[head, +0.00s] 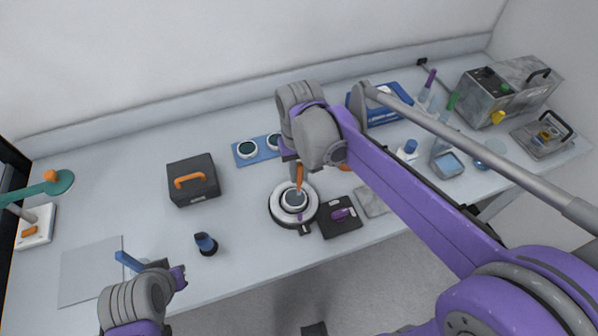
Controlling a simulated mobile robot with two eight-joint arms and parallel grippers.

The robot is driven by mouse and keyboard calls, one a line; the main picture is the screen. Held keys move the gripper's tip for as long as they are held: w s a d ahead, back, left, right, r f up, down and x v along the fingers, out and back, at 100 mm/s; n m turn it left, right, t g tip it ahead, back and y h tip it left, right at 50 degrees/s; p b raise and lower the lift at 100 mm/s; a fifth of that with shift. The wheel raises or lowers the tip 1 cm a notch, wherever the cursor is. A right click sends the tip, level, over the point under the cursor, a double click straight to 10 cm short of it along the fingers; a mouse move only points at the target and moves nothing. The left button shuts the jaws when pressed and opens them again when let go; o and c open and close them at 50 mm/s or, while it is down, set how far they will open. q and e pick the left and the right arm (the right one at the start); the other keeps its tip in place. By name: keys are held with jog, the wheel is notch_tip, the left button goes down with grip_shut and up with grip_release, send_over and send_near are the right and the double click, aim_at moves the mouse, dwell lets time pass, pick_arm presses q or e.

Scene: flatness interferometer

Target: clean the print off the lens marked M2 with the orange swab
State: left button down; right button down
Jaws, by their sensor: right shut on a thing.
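My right gripper (296,163) is shut on the orange swab (299,177). The swab points down over a round white and black mount (275,206) with a grey-blue disc (293,199) at its middle. I cannot tell whether the swab tip touches the disc. Two dark round lenses, one at the left (247,149) and one at the right (272,141), lie on a blue mat (243,161) behind it. No M2 mark or print is readable at this size. My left gripper (181,277) is low at the front left, away from these things; its jaws are unclear.
A dark case with an orange handle (189,180) stands left of the mount. A dark blue knobbed piece (206,244) stands near the front edge. A black pad (340,223) with a purple item lies right of the mount. Bottles and grey instruments (487,96) crowd the right.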

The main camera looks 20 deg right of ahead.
jog(key=shift+r, duration=0.25)
jog(key=a, duration=0.3)
dwell(0.5)
jog(key=shift+d+f, duration=0.1)
jog(key=shift+f, duration=0.45)
dwell(0.5)
jog(key=shift+d+b, duration=0.3)
jog(key=shift+d, duration=0.8)
jog(key=shift+d, duration=0.35)
jog(key=shift+r, duration=0.2)
